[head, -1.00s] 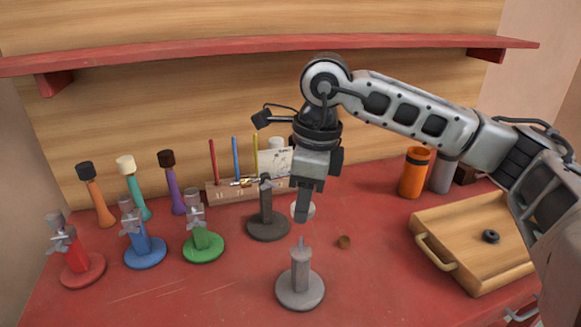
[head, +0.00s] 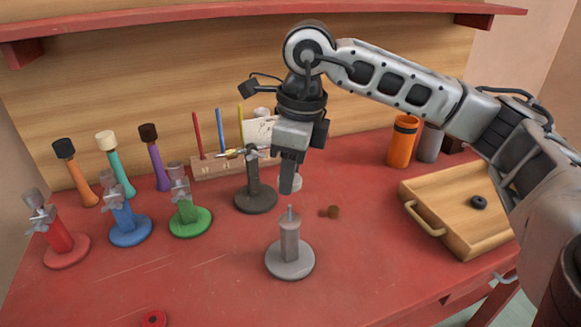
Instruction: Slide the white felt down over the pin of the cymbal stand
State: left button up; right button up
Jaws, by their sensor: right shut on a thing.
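The grey cymbal stand (head: 290,258) stands upright on the red bench, its thin bare pin (head: 289,212) pointing up. My right gripper (head: 287,189) points down, just above and roughly in line with the pin, with a small gap in the picture. It is shut on the white felt (head: 297,182), whose pale edge shows beside the fingers. The near finger hides the middle of the felt, so its hole cannot be seen. My left gripper is out of view.
A dark stand (head: 255,197) is close behind to the left. Red (head: 66,250), blue (head: 130,231) and green (head: 190,222) stands are further left. A small brown piece (head: 333,212) lies right of the grey stand. A wooden tray (head: 450,205) is at right.

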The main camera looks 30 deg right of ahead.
aim_at(289, 206)
notch_tip(289, 206, down, 3)
jog(key=shift+r+b, duration=0.1)
jog(key=shift+b, duration=0.8)
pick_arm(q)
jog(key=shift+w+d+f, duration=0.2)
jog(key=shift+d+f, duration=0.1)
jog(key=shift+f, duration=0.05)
pick_arm(e)
jog(key=shift+f, duration=0.2)
pick_arm(q)
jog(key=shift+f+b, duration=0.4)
jog(key=shift+b, duration=0.1)
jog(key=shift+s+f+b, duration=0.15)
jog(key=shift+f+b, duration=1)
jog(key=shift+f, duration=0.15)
pick_arm(e)
jog(key=shift+f, duration=1.4)
